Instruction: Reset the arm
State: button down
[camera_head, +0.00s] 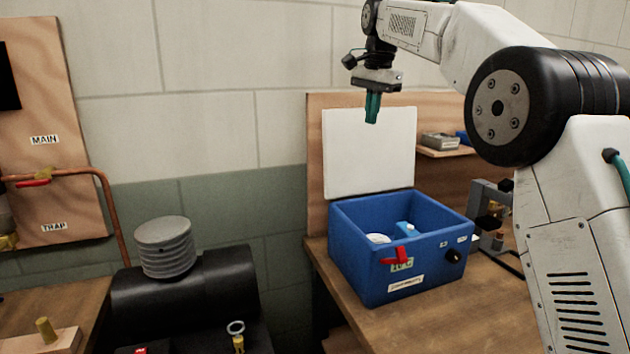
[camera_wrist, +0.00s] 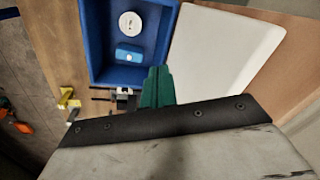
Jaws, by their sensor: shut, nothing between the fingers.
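My gripper (camera_head: 372,108) hangs from my raised arm in the head view, with its green fingers together and pointing down. It is empty. It is above the blue box (camera_head: 375,270) and in front of the white panel (camera_head: 350,155), touching neither. The fingers also show in the wrist view (camera_wrist: 158,88), beside the blue box's edge (camera_wrist: 90,50). Inside the box lie a round white piece (camera_wrist: 130,24) and a light-blue piece (camera_wrist: 129,54).
The box stands on a wooden bench (camera_head: 430,320), with a red lever (camera_head: 397,256) on its front. A clamp-like device (camera_head: 490,215) is to its right. At left are a black cylinder (camera_head: 190,292), a grey ribbed cap (camera_head: 163,247) and a board with a copper pipe (camera_head: 105,190).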

jog(key=s+d+f+n, duration=0.3)
jog(key=s+f, duration=0.4)
jog(key=s, duration=0.9)
jog(key=s+d+f+n, duration=0.3)
jog(key=s+d+f, duration=0.2)
jog(key=s, duration=1.2)
jog(key=s+d+f+n, duration=0.3)
jog(key=s+d+f, duration=0.2)
jog(key=s, duration=1.1)
jog(key=shift+s+f+h, duration=0.3)
jog(key=shift+s+f, duration=0.1)
jog(key=shift+f, duration=1.4)
jog(key=c, duration=2.1)
grip_release()
jog(key=shift+c, duration=0.2)
